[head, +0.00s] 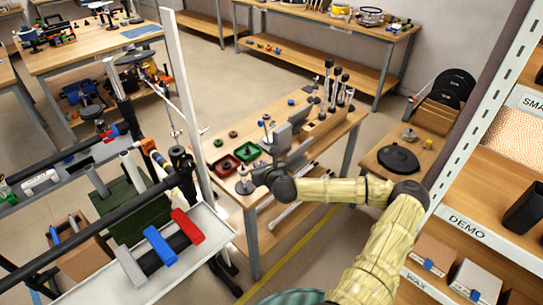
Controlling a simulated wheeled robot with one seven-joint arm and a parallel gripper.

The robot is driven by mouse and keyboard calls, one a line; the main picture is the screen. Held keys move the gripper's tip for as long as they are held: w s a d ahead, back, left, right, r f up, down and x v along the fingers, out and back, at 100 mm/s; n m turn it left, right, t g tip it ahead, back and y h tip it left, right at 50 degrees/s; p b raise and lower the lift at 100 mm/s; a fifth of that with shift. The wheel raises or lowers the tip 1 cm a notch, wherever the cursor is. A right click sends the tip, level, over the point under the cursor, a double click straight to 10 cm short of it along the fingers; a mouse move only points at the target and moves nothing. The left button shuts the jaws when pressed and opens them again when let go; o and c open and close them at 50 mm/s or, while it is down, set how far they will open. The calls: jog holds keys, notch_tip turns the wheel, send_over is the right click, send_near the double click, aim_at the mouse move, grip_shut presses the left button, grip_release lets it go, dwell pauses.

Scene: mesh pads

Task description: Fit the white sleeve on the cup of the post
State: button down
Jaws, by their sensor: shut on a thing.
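My gripper (262,174), grey, is at the near left part of the wooden workbench (327,145), reached by my pale yellow arm from the right. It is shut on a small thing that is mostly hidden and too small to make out. A short metal post on a round base (244,186) stands just left of my gripper; I cannot tell whether they touch. I cannot tell which post has the cup, and I cannot make out the white sleeve.
A red tray (227,166) and a green tray (247,152) lie behind my gripper. A wooden block with several upright rods (322,124) stands farther right. A white-framed rack with coloured blocks (160,246) is near left; tall shelves (490,215) stand at right.

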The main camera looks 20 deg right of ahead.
jog(key=s+a+f+b, duration=0.3)
jog(key=a+f, duration=0.3)
jog(key=f, duration=0.2)
jog(key=s+a+f+b, duration=0.4)
jog(key=s+a+f, duration=0.2)
jog(key=a+f, duration=0.1)
jog(key=shift+s+f, duration=0.3)
jog(key=shift+f, duration=0.35)
jog(key=shift+w, duration=0.1)
